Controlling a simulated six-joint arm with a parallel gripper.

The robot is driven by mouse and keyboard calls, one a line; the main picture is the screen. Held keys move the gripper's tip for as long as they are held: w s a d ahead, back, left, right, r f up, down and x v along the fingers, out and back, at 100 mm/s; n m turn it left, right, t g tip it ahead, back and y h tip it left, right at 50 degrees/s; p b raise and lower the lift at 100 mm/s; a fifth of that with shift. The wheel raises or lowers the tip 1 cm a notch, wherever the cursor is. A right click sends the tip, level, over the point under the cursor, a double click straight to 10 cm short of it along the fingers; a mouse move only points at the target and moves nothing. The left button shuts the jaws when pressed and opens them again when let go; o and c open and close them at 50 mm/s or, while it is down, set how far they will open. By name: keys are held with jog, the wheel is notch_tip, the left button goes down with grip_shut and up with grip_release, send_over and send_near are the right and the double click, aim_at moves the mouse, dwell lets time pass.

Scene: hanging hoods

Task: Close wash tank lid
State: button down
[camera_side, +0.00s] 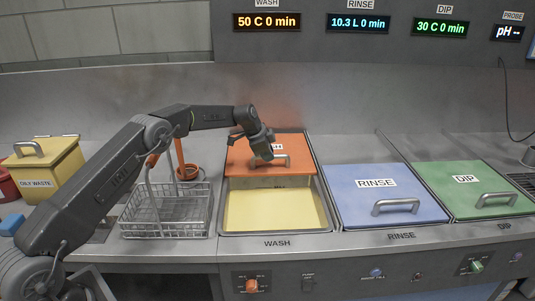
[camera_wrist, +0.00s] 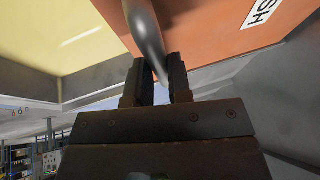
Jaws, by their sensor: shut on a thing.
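The orange wash lid (camera_side: 243,153) stands tilted up over the back of the wash tank (camera_side: 228,211), and the yellow liquid in the tank shows below it. My gripper (camera_side: 266,156) is at the lid's front, shut on the lid's grey handle (camera_side: 281,161). In the wrist view the handle (camera_wrist: 146,36) runs between the two fingers of my gripper (camera_wrist: 161,75), with the orange lid (camera_wrist: 200,22) behind it. My gripper hides part of the lid's label and handle in the side view.
The blue rinse lid (camera_side: 350,190) and green dip lid (camera_side: 455,180) lie shut to the right. A wire basket (camera_side: 165,217) stands left of the wash tank. A yellow oily waste bin (camera_side: 55,165) is at the far left. Displays (camera_side: 267,22) hang above.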

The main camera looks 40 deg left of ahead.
jog(key=s+d, duration=1.8)
jog(key=shift+s+d, duration=0.2)
jog(key=shift+d, duration=0.1)
jog(key=c, duration=1.4)
grip_release()
jog(key=shift+s, duration=0.1)
jog(key=o, duration=0.3)
jog(key=shift+o, duration=0.2)
jog(key=v, duration=1.3)
jog(key=shift+r, duration=0.35)
jog(key=shift+s, duration=0.1)
